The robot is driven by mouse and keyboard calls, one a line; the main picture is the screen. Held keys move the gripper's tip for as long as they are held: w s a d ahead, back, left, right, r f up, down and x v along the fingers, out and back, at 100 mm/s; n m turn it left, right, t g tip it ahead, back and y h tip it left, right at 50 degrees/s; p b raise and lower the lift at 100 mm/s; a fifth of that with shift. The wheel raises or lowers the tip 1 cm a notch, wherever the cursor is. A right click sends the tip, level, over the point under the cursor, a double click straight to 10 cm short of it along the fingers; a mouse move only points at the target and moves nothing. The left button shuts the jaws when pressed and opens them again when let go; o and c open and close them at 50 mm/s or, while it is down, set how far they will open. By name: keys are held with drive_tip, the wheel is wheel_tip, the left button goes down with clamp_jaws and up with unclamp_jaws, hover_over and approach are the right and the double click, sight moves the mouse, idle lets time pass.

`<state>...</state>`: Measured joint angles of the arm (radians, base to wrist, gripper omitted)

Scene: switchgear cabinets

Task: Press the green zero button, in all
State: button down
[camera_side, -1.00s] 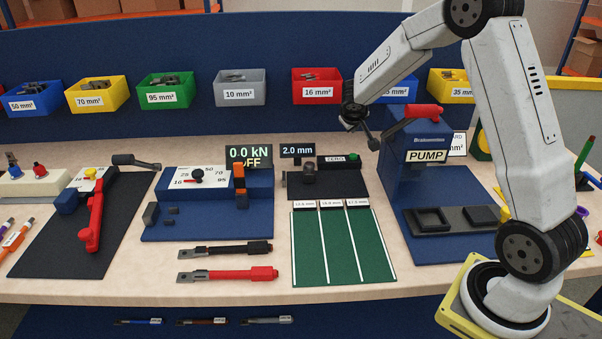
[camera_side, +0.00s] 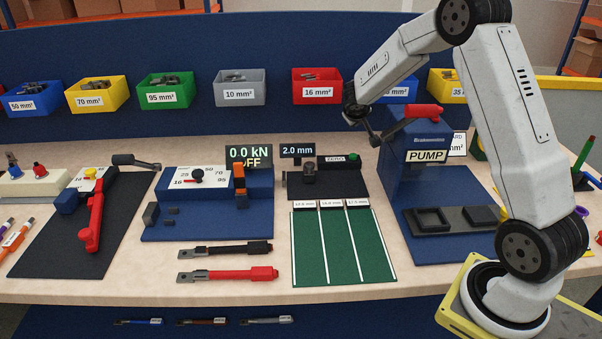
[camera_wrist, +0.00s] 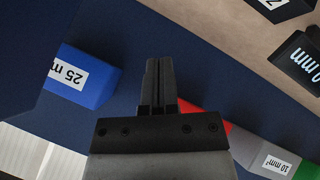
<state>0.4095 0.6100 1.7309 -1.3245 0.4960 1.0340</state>
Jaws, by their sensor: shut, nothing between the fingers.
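The green zero button (camera_side: 354,158) is a small round cap at the right end of a black gauge block (camera_side: 333,163) labelled ZERO, on a dark plate in the side view. My gripper (camera_side: 371,133) is up above and a little right of the button in that picture, apart from it. In the wrist view the two dark fingers (camera_wrist: 159,62) lie together with nothing between them. The button is not seen in the wrist view.
The 2.0 mm display (camera_side: 298,151) stands left of the block; part of it shows in the wrist view (camera_wrist: 300,62). The blue pump (camera_side: 427,175) with its red-handled lever (camera_side: 424,111) stands close on the right. Colored bins (camera_side: 317,86) line the back. A green board (camera_side: 342,245) lies in front.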

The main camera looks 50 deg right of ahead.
sight(354, 156)
drive_tip(key=shift+f, duration=4.15)
drive_tip(key=shift+f, duration=0.9)
drive_tip(key=shift+r, duration=0.2)
idle(0.3)
drive_tip(key=shift+r, duration=0.7)
drive_tip(key=shift+r, duration=0.1)
drive_tip(key=shift+r, duration=2.45)
drive_tip(key=shift+a, duration=0.1)
